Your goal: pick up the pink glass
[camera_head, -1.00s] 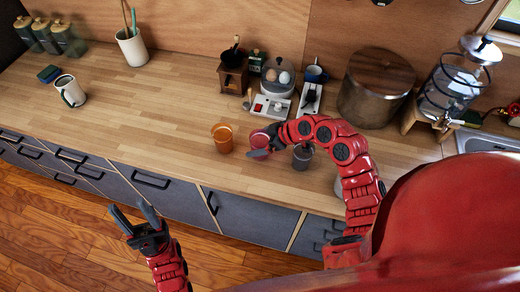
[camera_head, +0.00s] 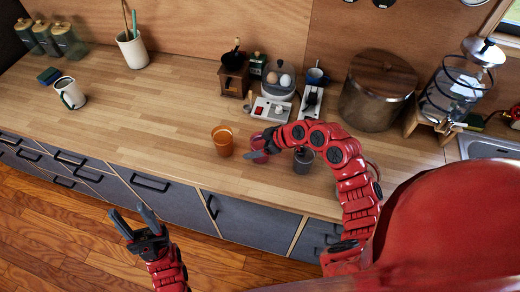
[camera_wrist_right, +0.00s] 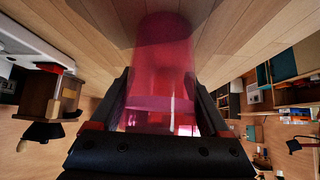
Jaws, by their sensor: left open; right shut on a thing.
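The pink glass (camera_wrist_right: 160,75) is see-through and fills the middle of the right wrist view, between the two fingers. My right gripper (camera_wrist_right: 165,115) is shut on it. In the head view the pink glass (camera_head: 262,147) is small and partly hidden by my right gripper (camera_head: 257,153), over the counter. It sits between an orange glass on its left and a dark grey cup on its right. I cannot tell whether its base touches the counter. My left gripper (camera_head: 136,224) is open and empty, in front of the drawers and away from the counter top.
The orange glass (camera_head: 222,141) and grey cup (camera_head: 303,161) stand close by on the wooden counter (camera_head: 150,115). Behind are an egg cooker (camera_head: 278,80), a grinder (camera_head: 233,76) and a large lidded pot (camera_head: 375,95). The counter's left middle is clear.

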